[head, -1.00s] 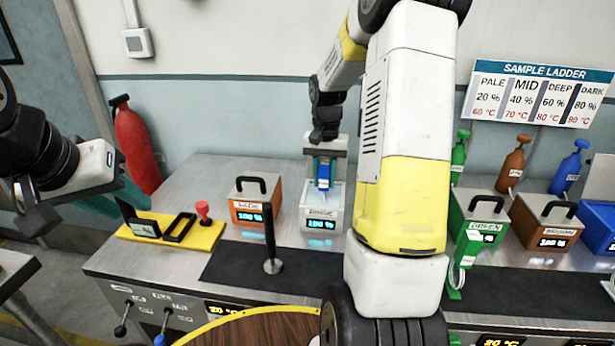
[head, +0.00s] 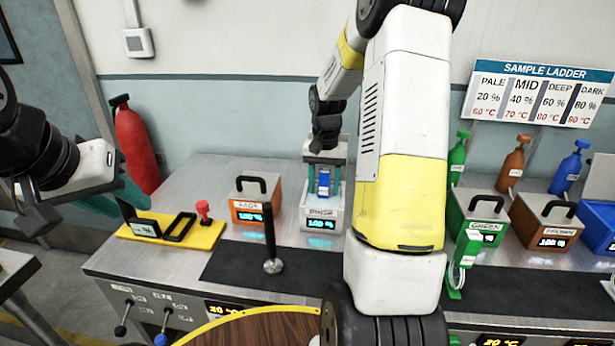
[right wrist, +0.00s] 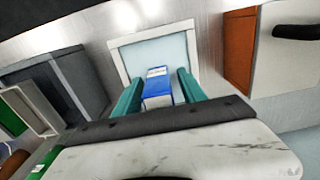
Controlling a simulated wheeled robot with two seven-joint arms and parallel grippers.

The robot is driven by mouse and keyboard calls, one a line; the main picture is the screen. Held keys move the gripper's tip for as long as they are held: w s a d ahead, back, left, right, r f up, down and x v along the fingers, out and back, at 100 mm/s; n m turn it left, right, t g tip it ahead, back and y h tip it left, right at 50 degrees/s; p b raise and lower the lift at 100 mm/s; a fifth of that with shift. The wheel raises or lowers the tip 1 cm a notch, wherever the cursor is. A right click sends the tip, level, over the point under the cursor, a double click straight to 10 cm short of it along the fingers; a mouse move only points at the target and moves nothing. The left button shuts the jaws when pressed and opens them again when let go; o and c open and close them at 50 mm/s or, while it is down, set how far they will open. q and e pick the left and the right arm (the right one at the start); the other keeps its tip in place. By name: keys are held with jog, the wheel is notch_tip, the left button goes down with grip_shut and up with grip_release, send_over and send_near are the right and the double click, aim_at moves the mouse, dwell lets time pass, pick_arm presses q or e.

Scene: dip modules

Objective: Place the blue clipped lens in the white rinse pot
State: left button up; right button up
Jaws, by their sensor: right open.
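The blue clip of the lens (head: 324,181) stands at the white rinse pot (head: 310,213), marked RINSE, with its lower part down inside the rim. The lens below the clip is hidden. My right gripper (head: 324,182) is open above the pot, its teal fingers on either side of the clip. In the right wrist view the blue clip (right wrist: 157,88) sits between the parted fingertips (right wrist: 158,95), against the pale inside of the pot (right wrist: 120,60). My left gripper (head: 125,200) is at the far left, away from the pot; its finger gap is unclear.
An orange-fronted pot (head: 250,207) stands left of the rinse pot. A yellow tray (head: 205,237) and a black upright post (head: 270,240) are nearer. Green (head: 478,225) and brown (head: 545,222) pots stand right, beyond my right arm.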

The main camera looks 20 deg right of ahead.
notch_tip(320, 180, up, 12)
jog(key=shift+r, duration=0.1)
jog(key=s+a+r+n+t, duration=0.2)
jog(key=s+a, duration=0.2)
jog(key=s, duration=0.3)
jog(key=s+a+r+n+t+y, duration=0.1)
jog(key=s+a+r+n+t, duration=0.1)
jog(key=s, duration=0.5)
jog(key=s+a+r+n+t+y, duration=0.1)
jog(key=s+a+r+t, duration=0.1)
jog(key=s+a, duration=0.4)
jog(key=shift+s+a+r+n, duration=0.15)
jog(key=shift+s+r+n, duration=0.25)
jog(key=shift+s+r, duration=0.45)
